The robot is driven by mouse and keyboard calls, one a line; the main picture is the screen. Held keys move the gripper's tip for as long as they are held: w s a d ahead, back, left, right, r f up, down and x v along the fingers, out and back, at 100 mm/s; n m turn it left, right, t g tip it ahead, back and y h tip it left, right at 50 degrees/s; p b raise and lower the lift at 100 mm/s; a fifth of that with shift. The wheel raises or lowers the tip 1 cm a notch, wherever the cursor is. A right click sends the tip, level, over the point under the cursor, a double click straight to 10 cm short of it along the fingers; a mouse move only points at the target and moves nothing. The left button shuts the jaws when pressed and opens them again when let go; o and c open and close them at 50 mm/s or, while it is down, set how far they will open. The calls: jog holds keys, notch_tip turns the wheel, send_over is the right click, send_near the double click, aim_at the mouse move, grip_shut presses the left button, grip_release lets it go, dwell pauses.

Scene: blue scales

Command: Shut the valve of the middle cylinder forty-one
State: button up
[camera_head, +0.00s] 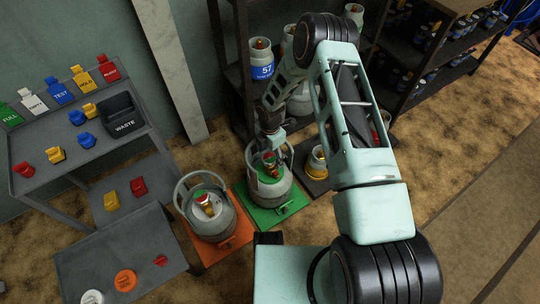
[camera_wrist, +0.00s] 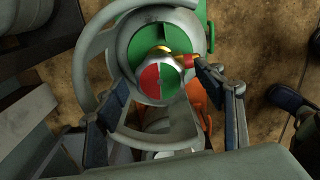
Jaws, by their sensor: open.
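The middle cylinder (camera_head: 266,190) is grey with a collar handle and stands on a green scale plate (camera_head: 262,217). My gripper (camera_head: 268,150) is directly above it. In the wrist view the cylinder's collar (camera_wrist: 95,45) curves around a valve knob (camera_wrist: 158,82) with a red and green split top. My gripper (camera_wrist: 159,78) is open, with one finger on each side of the knob. The right finger is close to a red-tipped brass outlet (camera_wrist: 190,60); whether it touches is unclear. The number forty-one cannot be read.
A grey cylinder (camera_head: 212,222) on an orange plate (camera_head: 238,240) stands to the left. A smaller cylinder (camera_head: 317,160) stands on a dark plate to the right. A shelf with cylinders (camera_head: 262,72) is behind. A grey table with coloured tags and a waste bin (camera_head: 122,115) is at left.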

jog(key=c, duration=1.2)
jog(key=shift+o, duration=0.2)
